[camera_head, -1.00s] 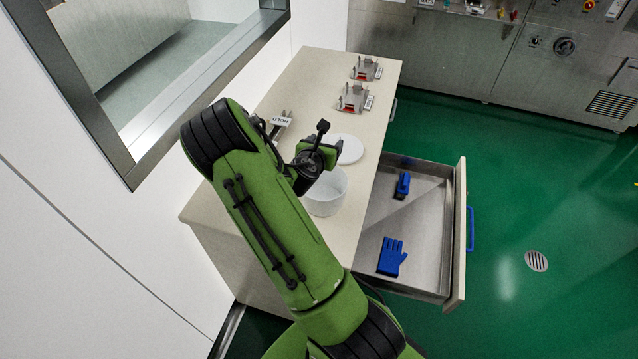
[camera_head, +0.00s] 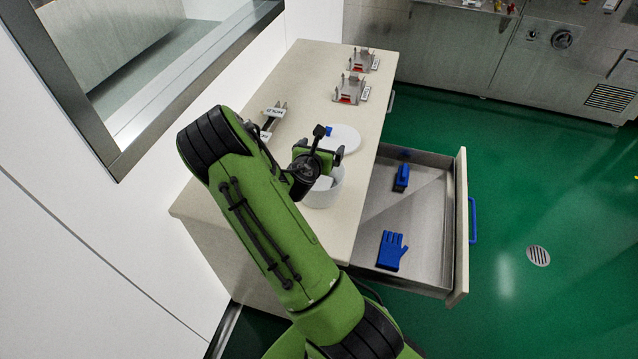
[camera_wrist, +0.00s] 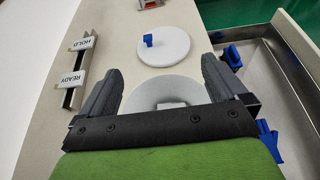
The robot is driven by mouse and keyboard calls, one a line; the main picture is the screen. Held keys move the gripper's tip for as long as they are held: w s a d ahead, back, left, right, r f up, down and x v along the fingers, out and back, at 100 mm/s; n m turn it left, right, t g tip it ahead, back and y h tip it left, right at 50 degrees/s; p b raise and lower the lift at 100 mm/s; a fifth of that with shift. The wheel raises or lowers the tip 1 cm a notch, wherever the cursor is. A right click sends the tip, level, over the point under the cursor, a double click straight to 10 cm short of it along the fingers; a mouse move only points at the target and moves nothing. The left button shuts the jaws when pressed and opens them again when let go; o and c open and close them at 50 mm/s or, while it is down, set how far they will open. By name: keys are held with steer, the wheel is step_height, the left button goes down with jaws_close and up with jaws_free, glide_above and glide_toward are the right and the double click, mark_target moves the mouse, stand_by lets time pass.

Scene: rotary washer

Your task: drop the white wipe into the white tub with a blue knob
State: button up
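The white tub (camera_head: 323,196) stands open on the counter below my gripper (camera_head: 318,160). It also shows between the fingers in the wrist view (camera_wrist: 165,88). Its white lid (camera_head: 342,138) with a blue knob (camera_wrist: 149,39) lies flat beside it. My gripper (camera_wrist: 160,66) is open, its two dark fingers wide apart above the tub. A small white piece, apparently the white wipe (camera_head: 323,183), shows at the tub's mouth under my gripper. In the wrist view a pale shape inside the tub is partly hidden by the gripper's body, so how the wipe rests is unclear.
HOLD (camera_wrist: 87,43) and READY (camera_wrist: 72,79) signs stand on a rail left of the tub. Metal fixtures (camera_head: 351,89) stand at the counter's far end.

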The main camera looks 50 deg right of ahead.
steer(key=b+v, duration=0.8)
steer(key=v, duration=0.7)
steer(key=shift+s+a, duration=0.25)
steer(key=shift+s, duration=0.05)
steer(key=shift+r, duration=0.1)
